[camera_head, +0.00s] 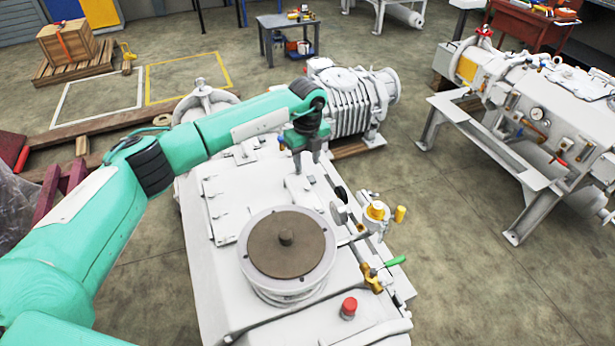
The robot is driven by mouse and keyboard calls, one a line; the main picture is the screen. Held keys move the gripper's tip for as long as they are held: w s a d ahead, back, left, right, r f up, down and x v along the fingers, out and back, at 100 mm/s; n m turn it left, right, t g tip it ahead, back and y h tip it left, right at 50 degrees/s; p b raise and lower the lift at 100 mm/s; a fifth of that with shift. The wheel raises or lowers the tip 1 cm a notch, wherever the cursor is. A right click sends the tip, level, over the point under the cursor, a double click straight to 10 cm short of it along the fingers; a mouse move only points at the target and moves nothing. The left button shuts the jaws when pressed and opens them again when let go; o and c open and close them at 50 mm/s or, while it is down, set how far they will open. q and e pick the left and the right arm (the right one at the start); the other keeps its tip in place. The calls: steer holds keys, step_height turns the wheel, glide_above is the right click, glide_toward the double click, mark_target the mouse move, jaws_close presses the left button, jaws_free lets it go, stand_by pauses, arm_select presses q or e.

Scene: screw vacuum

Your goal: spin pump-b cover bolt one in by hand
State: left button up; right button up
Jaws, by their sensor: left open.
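A large white pump (215,290) fills the middle of the view. On its top are a flat rectangular cover plate (218,208) and a round port with a brown disc (285,258). My left arm reaches in from the left, and my left gripper (306,166) points down over the far part of the pump top, beyond the brown disc. Its two fingers are apart, and I see nothing between them. I cannot tell whether the fingertips touch the surface below. No cover bolt can be made out at this size. No label shows which pump is pump-b. My right gripper is out of view.
A yellow-topped fitting (376,212), a green-handled valve (374,275) and a red cap (348,307) stand up along the pump's right side. A ribbed motor (345,105) is behind the gripper. A second pump (530,115) stands at the right, with clear floor between.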

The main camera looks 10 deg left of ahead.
arm_select(q)
steer(key=p, duration=0.1)
glide_above(307, 187)
step_height(307, 187, down, 4)
steer(key=shift+w+f, duration=0.1)
step_height(307, 187, down, 4)
steer(key=shift+r+p, duration=0.2)
steer(key=shift+p, duration=0.25)
steer(key=shift+f, duration=0.55)
jaws_close()
steer(key=shift+f, duration=0.1)
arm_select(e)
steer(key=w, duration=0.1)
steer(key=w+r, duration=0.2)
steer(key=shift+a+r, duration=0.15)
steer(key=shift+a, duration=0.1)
